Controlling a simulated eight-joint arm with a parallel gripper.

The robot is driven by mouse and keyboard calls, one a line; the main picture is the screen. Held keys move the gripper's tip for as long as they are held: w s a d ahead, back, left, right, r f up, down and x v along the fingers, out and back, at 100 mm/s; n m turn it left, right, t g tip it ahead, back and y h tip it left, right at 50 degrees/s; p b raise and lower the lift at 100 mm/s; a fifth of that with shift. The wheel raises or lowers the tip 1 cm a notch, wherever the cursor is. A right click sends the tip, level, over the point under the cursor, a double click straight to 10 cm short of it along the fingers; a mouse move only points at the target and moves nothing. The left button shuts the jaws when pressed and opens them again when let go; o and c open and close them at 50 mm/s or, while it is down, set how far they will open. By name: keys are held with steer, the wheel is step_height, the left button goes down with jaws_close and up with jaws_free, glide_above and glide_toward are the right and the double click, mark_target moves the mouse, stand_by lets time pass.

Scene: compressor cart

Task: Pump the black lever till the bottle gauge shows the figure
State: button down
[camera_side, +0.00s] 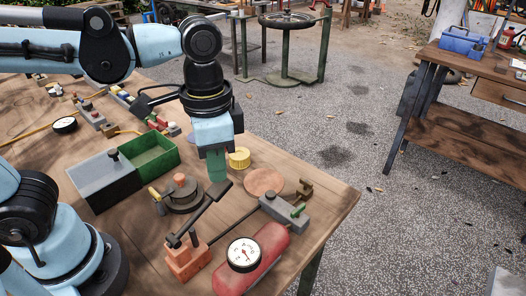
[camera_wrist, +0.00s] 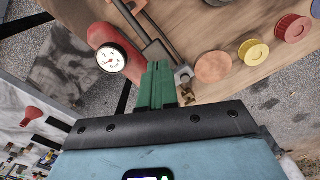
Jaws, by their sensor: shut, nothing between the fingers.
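The black lever (camera_side: 202,211) is hinged on an orange-brown pump block (camera_side: 188,258) and slants up to a flat dark pad at its end. My gripper (camera_side: 217,168) has green fingers, shut and empty, pointing down just above the pad. I cannot tell whether they touch it. The red bottle (camera_side: 268,246) lies to the right of the pump block, with a round white gauge (camera_side: 243,255) on it. The gauge's figures are too small to read surely. The wrist view shows the gauge (camera_wrist: 111,57), the red bottle (camera_wrist: 101,34) and my shut fingers (camera_wrist: 157,85).
A grey box (camera_side: 105,178) and an open green bin (camera_side: 152,155) stand left of my gripper. A dark round fitting (camera_side: 184,195) sits near the lever's left side. A yellow cap (camera_side: 239,158), a copper-coloured disc (camera_side: 264,181) and a grey valve block (camera_side: 284,212) are to the right.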

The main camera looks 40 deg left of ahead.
mark_target(219, 185)
steer(key=shift+f, duration=0.1)
stand_by(0.3)
steer(key=shift+f, duration=1.55)
steer(key=shift+r, duration=1.65)
steer(key=shift+r, duration=0.1)
steer(key=shift+r, duration=2.4)
steer(key=w+a+f+n+t, duration=0.4)
steer(key=a+f+n+t, duration=0.2)
steer(key=a, duration=0.5)
steer(key=shift+a+f+t, duration=0.25)
steer(key=shift+f+t, duration=0.35)
steer(key=shift+f, duration=0.2)
steer(key=c, duration=1.8)
jaws_free()
steer(key=shift+c, duration=0.2)
